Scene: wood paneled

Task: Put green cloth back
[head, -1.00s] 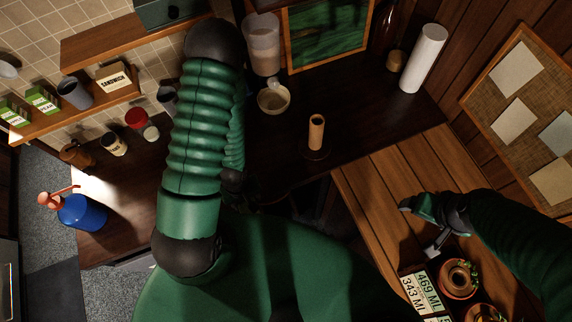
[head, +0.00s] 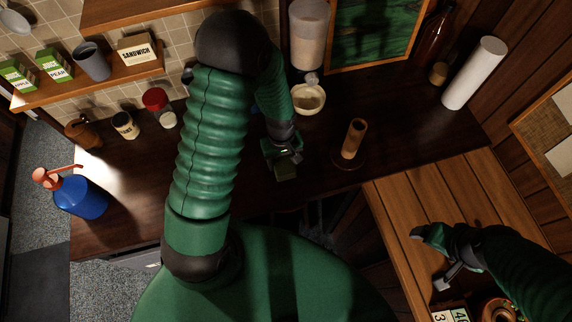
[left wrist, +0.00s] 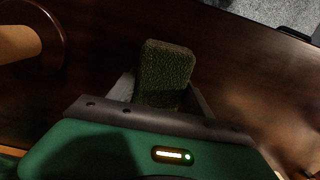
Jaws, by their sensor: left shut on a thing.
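The green cloth (left wrist: 166,72) looks like a small, thick, dark green block with a rough surface. It stands out from between the fingers of my left gripper (head: 284,162), which is shut on it. In the left wrist view the gripper's fingers (left wrist: 160,97) lie on both sides of the cloth, hiding its lower end. In the head view the cloth (head: 286,172) shows small, above the dark counter near its front edge.
A wooden paper-roll holder (head: 354,138) stands just right of my left gripper. A cream bowl (head: 309,99) and a clear container (head: 307,35) are behind it. A blue bottle (head: 82,198) stands at the counter's left end. A white roll (head: 474,73) stands at back right.

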